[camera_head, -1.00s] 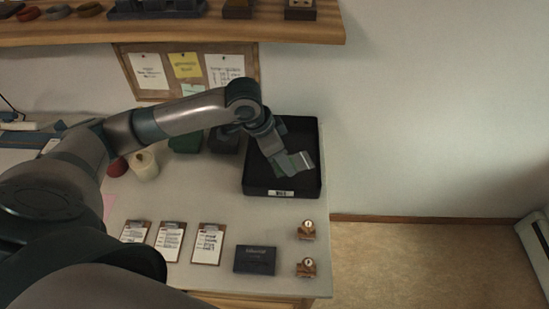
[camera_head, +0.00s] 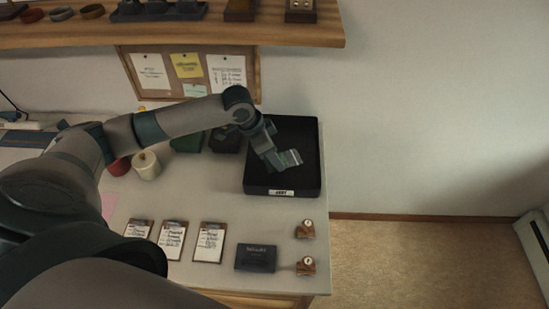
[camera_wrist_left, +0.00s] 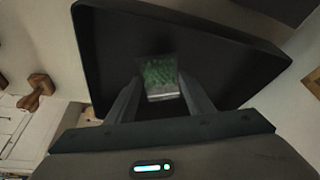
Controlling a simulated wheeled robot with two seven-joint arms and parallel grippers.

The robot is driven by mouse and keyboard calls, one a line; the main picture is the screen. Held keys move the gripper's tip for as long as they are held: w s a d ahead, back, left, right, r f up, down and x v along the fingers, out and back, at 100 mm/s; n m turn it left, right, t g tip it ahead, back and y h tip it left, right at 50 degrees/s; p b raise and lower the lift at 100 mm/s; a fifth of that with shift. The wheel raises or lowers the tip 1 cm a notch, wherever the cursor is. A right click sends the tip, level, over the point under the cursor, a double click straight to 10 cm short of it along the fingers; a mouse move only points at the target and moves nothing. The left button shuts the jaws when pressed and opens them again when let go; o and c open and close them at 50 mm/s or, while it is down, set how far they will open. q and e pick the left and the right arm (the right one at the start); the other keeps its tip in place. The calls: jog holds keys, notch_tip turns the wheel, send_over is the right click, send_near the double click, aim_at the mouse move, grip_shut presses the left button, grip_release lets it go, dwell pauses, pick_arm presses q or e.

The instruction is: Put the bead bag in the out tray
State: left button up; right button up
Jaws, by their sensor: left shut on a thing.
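The black out tray (camera_head: 309,172) stands at the right back of the bench, with a small white label (camera_head: 281,193) on its front wall. My left gripper (camera_head: 290,158) is over the inside of the tray. It is shut on the bead bag (camera_wrist_left: 161,77), a small clear bag of green beads with a pale strip along one edge, held between the two fingers in the left wrist view. The tray (camera_wrist_left: 95,50) fills the background behind the bag there. I cannot tell whether the bag touches the tray floor. My right gripper is not in view.
Several clipboards (camera_head: 172,240) and a dark box (camera_head: 256,258) lie along the front of the bench. Two wooden stamps (camera_head: 305,230) stand by its right edge. A cream spool (camera_head: 147,166) and a red one (camera_head: 119,167) are left of the tray. A shelf (camera_head: 180,30) overhangs the back.

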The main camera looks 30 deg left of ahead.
pick_arm(q)
jog(key=shift+f, duration=1.2)
jog(key=o, duration=1.1)
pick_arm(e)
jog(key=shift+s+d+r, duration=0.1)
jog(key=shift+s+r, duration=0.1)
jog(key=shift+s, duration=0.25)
